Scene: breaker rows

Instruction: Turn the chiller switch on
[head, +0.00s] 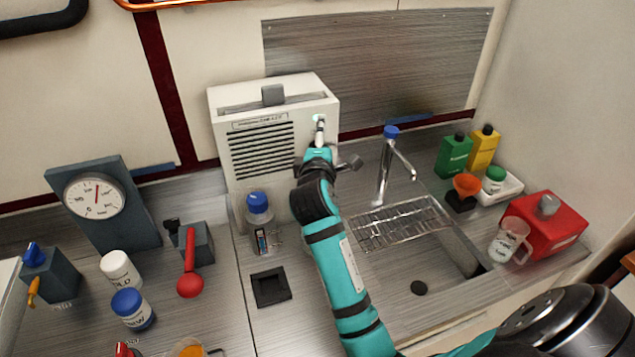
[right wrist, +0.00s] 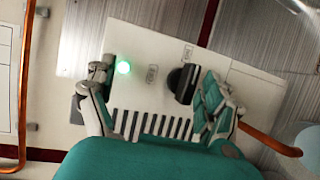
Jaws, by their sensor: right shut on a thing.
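The chiller is a white box with a slatted vent (head: 262,150), standing against the back wall in the head view. In the right wrist view its front panel (right wrist: 150,45) shows a lit green lamp (right wrist: 123,67), small labels and a black rotary switch (right wrist: 181,84). My right gripper (head: 320,130) is at the chiller's upper right front. In the right wrist view its fingers (right wrist: 155,95) lie either side of the switch, the right one close to it; it is shut on the switch, though the exact contact is unclear. My left gripper is not in view.
A sink with a drying rack (head: 405,222) and a blue-topped tap (head: 390,160) lies right of my arm. A red box (head: 545,225) and a clear jug (head: 508,241) stand far right. A dial gauge (head: 95,197), a red-handled lever (head: 190,262) and jars crowd the left.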

